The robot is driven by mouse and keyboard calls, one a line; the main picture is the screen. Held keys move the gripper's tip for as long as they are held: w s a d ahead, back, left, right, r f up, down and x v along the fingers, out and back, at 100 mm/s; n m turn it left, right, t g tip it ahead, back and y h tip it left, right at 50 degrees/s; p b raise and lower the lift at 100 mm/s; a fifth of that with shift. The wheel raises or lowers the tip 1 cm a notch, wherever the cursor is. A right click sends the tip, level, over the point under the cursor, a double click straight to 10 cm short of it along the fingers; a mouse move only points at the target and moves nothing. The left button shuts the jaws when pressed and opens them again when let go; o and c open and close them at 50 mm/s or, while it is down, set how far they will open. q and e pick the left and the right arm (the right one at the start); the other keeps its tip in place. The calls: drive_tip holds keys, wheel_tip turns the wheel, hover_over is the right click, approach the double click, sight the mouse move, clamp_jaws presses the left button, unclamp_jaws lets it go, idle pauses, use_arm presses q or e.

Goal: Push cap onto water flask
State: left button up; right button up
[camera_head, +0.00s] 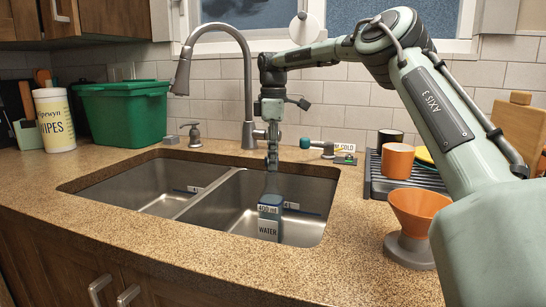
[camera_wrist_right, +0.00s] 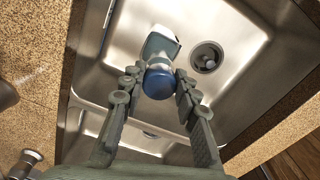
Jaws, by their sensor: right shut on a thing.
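My right gripper (camera_head: 272,165) is above the flask, pointing down. In the wrist view its fingers (camera_wrist_right: 159,74) are shut around the neck and cap area. Whether the cap is fully seated, and whether the flask touches the basin floor, I cannot tell. My left gripper is out of view.
The double sink (camera_head: 150,190) has a tall faucet (camera_head: 248,90) behind it. A green bin (camera_head: 122,113) and a wipes canister (camera_head: 54,120) stand left. An orange funnel (camera_head: 417,211), a dish rack (camera_head: 375,178) and an orange cup (camera_head: 398,160) stand right. The front counter is clear.

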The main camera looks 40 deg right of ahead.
idle(0.4)
drive_tip(key=shift+f+b, duration=0.35)
drive_tip(key=shift+f, duration=0.4)
drive_tip(key=o, duration=0.8)
drive_tip(key=shift+o, duration=0.2)
drive_tip(key=shift+r, duration=0.15)
drive_tip(key=shift+r+p, duration=1)
drive_tip(key=shift+p, duration=0.05)
drive_tip(key=shift+r, duration=1.9)
